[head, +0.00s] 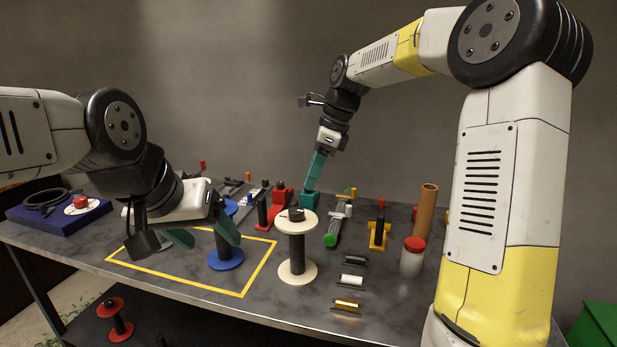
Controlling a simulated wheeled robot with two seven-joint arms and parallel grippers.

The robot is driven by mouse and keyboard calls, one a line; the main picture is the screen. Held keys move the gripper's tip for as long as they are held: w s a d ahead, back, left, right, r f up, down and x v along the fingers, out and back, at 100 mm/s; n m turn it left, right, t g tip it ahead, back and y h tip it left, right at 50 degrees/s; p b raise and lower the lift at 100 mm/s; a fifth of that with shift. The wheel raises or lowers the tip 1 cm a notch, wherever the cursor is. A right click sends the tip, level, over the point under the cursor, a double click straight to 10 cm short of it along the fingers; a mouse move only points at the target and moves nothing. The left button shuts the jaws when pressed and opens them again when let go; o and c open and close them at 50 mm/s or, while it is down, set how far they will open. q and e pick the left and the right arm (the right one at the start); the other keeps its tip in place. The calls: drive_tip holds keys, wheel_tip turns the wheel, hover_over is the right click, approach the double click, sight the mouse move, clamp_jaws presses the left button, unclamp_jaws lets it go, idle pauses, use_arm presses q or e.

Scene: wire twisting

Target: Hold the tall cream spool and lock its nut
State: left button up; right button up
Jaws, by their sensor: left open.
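The tall cream spool (296,269) stands upright on the table, with a dark core and a dark nut (296,214) on its top flange. My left gripper (206,238) is open, its teal fingers spread, left of the cream spool and apart from it. Its right finger overlaps a blue spool (226,259) in the picture; I cannot tell whether they touch. My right gripper (311,192) points down behind the cream spool, close to its top in the picture. I cannot see whether its teal fingers are apart.
A yellow outline (176,284) marks the table around the blue spool. Small cylinders (352,280) lie right of the cream spool. A red-lidded jar (412,260) and a brown tube (425,210) stand further right. A blue box (60,225) with a cable is at left.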

use_arm(q)
drive_tip(key=w+d+f+n+g+h, duration=0.15)
drive_tip(key=w+f+n+h, duration=0.25)
drive_tip(key=w+f+n, duration=0.55)
drive_tip(key=w+d+f+n+h, duration=0.35)
drive_tip(key=w+f+n, duration=0.45)
drive_tip(key=w, duration=0.3)
drive_tip(key=n+h, duration=0.3)
drive_tip(key=n, duration=0.3)
hover_over(306, 267)
drive_tip(key=shift+t+y, duration=0.25)
drive_tip(key=shift+t, duration=0.1)
wheel_tip(306, 267, down, 6)
drive_tip(key=shift+s+f, duration=0.1)
drive_tip(key=shift+f, duration=0.1)
